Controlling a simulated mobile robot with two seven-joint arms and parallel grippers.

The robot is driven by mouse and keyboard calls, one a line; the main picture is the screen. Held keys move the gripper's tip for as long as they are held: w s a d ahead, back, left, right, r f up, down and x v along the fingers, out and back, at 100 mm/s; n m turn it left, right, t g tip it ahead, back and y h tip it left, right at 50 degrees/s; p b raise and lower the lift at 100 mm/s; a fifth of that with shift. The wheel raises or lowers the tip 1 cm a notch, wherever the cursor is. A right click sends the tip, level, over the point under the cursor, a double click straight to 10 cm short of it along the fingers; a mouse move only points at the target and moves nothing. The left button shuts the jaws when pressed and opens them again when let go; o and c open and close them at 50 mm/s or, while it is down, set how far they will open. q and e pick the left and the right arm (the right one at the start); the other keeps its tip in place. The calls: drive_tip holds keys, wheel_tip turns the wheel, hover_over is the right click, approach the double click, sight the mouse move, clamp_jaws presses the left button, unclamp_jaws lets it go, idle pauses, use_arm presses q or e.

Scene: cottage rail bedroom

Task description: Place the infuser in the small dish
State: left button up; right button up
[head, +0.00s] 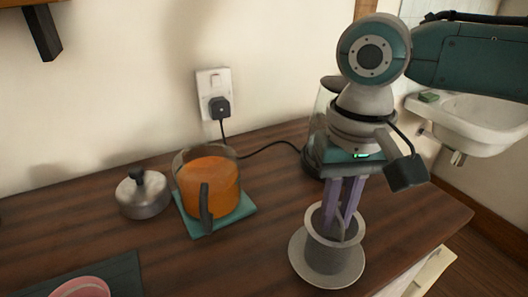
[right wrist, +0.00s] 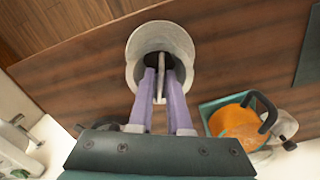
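The infuser (head: 326,252) is a grey metal basket with a flared rim and a thin upright handle. It stands upright over the small dish (head: 298,268), a shallow grey round plate, and appears to rest on it; its underside is hidden. In the right wrist view, the infuser's pale rim (right wrist: 138,42) surrounds a dark inside. My right gripper (head: 340,226) points down into the infuser's mouth. Its two purple fingers (right wrist: 161,76) stand close on either side of the thin handle and appear shut on it. My left gripper is in neither view.
A glass teapot of orange tea (head: 208,180) stands on a teal mat (head: 236,222). A metal lid (head: 143,197) lies to its left. A glass kettle (head: 318,125) stands behind my right gripper. A pink bowl (head: 82,288) sits at front left. The counter's right edge is near the dish.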

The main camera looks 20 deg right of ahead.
drive_tip(key=shift+o, duration=1.4)
drive_tip(key=shift+r, duration=0.1)
wheel_tip(320, 180, up, 12)
drive_tip(key=f+p, duration=0.1)
drive_tip(key=p, duration=0.1)
drive_tip(key=s+a+f+n+t+y, duration=0.25)
drive_tip(key=s+a+f+n, duration=0.35)
drive_tip(key=a, duration=0.4)
drive_tip(key=s+d+f+t+h, duration=0.1)
drive_tip(key=s+d+f+h, duration=0.1)
drive_tip(key=s+d, duration=0.5)
drive_tip(key=s+f, duration=0.1)
drive_tip(key=s, duration=0.2)
